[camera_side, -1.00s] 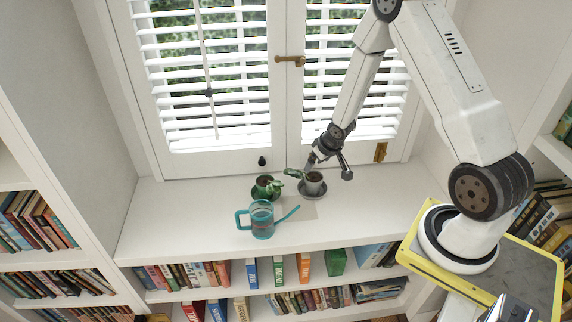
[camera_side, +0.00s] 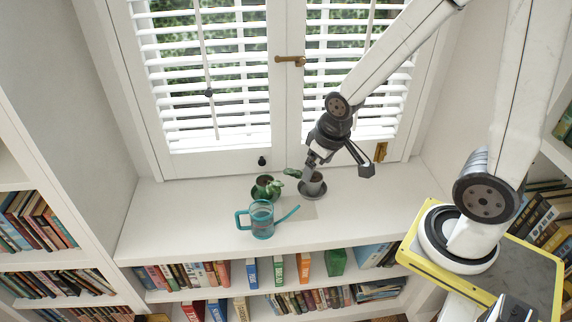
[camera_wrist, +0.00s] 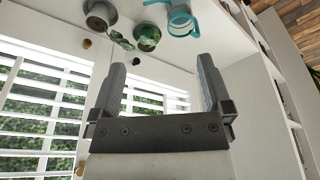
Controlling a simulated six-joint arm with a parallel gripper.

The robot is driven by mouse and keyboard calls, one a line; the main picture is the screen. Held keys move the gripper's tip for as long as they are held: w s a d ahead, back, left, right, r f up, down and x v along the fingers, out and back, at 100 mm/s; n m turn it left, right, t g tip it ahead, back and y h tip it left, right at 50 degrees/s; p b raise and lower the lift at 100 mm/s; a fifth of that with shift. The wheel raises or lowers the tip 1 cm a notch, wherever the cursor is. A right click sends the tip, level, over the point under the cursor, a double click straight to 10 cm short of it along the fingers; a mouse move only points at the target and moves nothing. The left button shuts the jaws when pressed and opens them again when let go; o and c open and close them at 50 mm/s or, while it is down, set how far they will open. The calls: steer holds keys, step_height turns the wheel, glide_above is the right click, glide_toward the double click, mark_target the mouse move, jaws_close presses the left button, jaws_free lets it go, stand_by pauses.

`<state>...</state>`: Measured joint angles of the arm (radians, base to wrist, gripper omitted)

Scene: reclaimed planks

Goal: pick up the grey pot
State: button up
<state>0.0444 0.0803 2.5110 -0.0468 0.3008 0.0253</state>
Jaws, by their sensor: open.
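The grey pot (camera_side: 316,187) stands upright on a dark saucer (camera_side: 304,196) on the white sill, with dark soil and a green leaf leaning left. In the wrist view the grey pot (camera_wrist: 99,10) is at the top left, beyond the jaws and not between them. My gripper (camera_side: 338,168) is open and empty. In the side view its left finger overlaps the pot's left edge; I cannot tell whether they touch. The wrist view shows both fingers of my gripper (camera_wrist: 160,68) spread apart.
A green potted plant (camera_side: 267,188) sits just left of the grey pot. A teal watering can (camera_side: 262,220) stands in front, its spout pointing toward the grey pot. The window shutters (camera_side: 215,90) are close behind. The sill (camera_side: 370,215) is clear to the right.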

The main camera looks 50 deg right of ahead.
steer(key=shift+s+a+r, duration=0.25)
steer(key=shift+s+a, duration=0.15)
steer(key=shift+s, duration=0.1)
steer(key=shift+s+a+r, duration=0.2)
steer(key=shift+s+a, duration=0.2)
steer(key=shift+s, duration=0.1)
steer(key=m+t+h, duration=0.1)
steer(key=m+h, duration=0.1)
steer(key=m, duration=0.4)
glide_above(316, 182)
steer(key=s, duration=0.1)
step_height(316, 182, down, 20)
steer(key=shift+a, duration=0.4)
steer(key=shift+x, duration=1.2)
